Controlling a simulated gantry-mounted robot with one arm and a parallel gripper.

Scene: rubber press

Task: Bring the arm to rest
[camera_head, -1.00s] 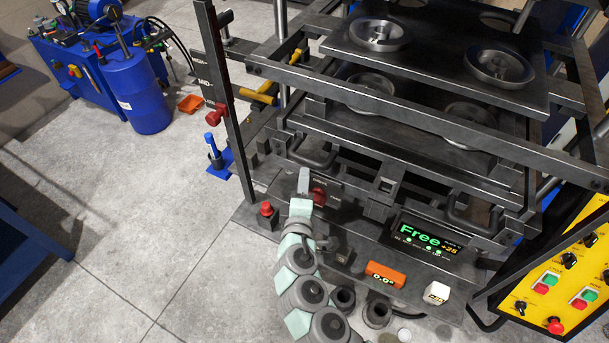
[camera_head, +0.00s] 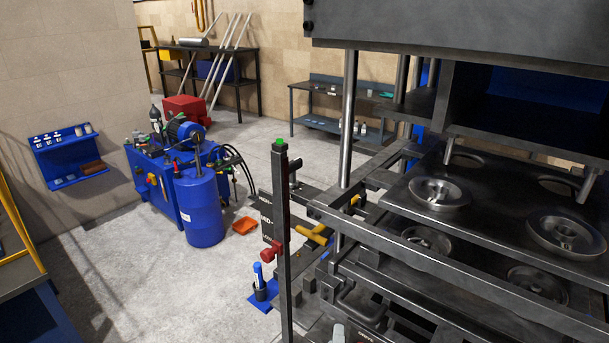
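The rest of my arm is below the picture. Whether the fingers are open or shut, and whether they hold anything, cannot be seen.
The dark press (camera_head: 455,265) with round metal moulds (camera_head: 440,192) on its plates fills the right side. A dark upright post (camera_head: 281,235) with a red knob stands left of it.

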